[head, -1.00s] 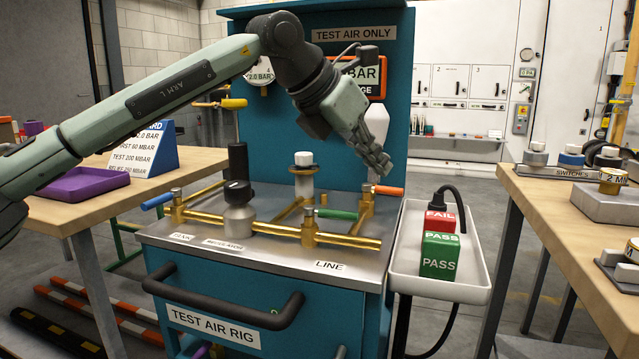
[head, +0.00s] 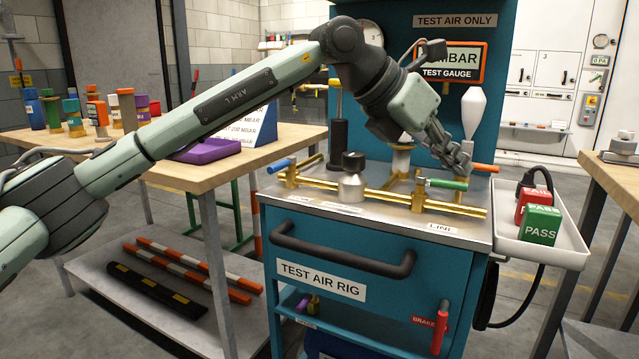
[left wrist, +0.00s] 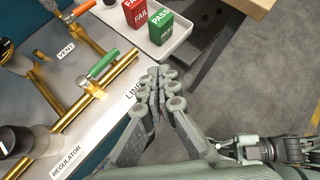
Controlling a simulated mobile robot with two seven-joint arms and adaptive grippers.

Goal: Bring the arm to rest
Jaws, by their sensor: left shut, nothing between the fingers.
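My left arm (head: 240,100) comes in from the left in the head view and reaches over the test air rig (head: 375,262). My left gripper (head: 464,172) is shut and empty, with its fingers pointing down near the green-handled valve (head: 445,184) and the orange handle (head: 485,168). In the left wrist view the closed fingertips (left wrist: 162,84) appear beside the LINE label (left wrist: 134,90), over the rig's right edge. I cannot tell from the pictures whether they touch anything. My right gripper is not seen.
Brass pipes (head: 400,198) and a regulator (head: 352,178) stand on the rig top. A side tray (head: 560,248) holds red FAIL (head: 533,203) and green PASS (head: 541,223) blocks. Wooden benches flank the rig, left (head: 215,172) and right (head: 612,180). Striped bars lie on the left lower shelf.

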